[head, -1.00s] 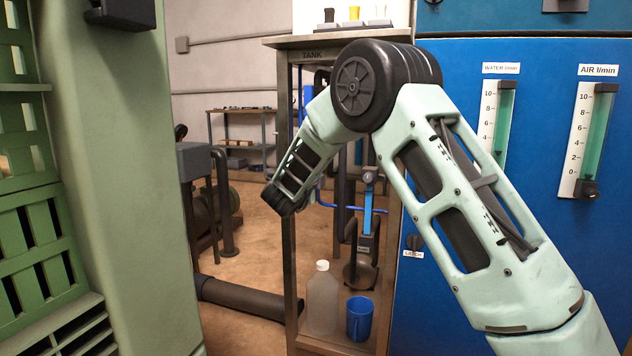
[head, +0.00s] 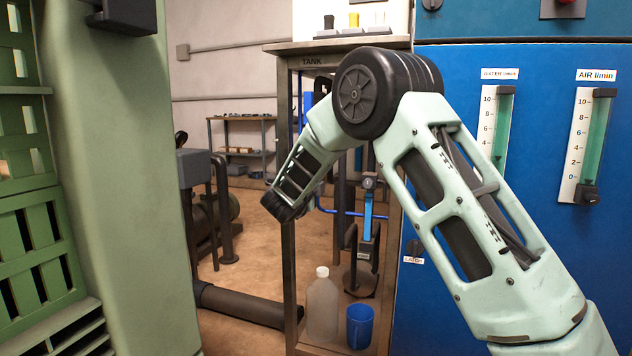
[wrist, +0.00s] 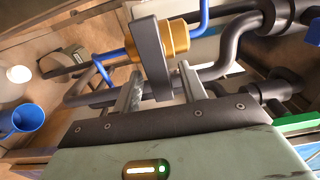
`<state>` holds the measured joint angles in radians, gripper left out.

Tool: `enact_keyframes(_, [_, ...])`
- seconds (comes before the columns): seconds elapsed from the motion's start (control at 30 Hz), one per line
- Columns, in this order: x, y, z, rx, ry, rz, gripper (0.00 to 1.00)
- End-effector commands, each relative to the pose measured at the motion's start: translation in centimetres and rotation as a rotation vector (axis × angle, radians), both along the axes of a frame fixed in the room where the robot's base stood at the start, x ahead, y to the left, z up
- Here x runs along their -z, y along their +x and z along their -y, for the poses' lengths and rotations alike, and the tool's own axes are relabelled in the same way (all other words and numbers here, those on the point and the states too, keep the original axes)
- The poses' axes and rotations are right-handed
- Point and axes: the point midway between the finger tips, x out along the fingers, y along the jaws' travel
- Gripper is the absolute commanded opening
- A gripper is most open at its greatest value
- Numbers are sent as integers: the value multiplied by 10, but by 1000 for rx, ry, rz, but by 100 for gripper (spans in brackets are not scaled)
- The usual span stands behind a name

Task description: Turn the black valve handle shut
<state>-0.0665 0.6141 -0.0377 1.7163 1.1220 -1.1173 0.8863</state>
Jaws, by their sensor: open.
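In the wrist view the black valve handle (wrist: 150,55) is a dark grey-black flat lever on a brass valve body (wrist: 176,38). The lever runs lengthwise from the top of the picture down toward my palm. My gripper (wrist: 161,72) is open, with one pale finger on each side of the lever's lower end. The lever is between the fingers; a gap shows on the left, and contact on the right is hard to tell. In the head view my arm covers this area, and neither the handle nor my fingers can be made out.
Dark pipes (wrist: 222,68) and a blue pipe (wrist: 128,50) run close around the valve. A clear bottle (head: 322,303) and a blue cup (head: 360,326) stand low in the metal frame. A blue panel (head: 545,120) with gauges is at the right, a green column (head: 115,180) at the left.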

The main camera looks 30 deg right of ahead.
Motion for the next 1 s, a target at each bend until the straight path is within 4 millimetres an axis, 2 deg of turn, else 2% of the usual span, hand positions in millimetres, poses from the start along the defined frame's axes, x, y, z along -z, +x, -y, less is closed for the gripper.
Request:
enact_keyframes(0.23, [-3,-17,-23,-3,-1,-2,42])
enact_keyframes(0.7, [-2,-83,-108,-4,0,-3,42])
enact_keyframes(0.8, [-1,-93,-121,-4,1,-2,42])
enact_keyframes(1.0, [0,-105,-135,-2,1,-1,42])
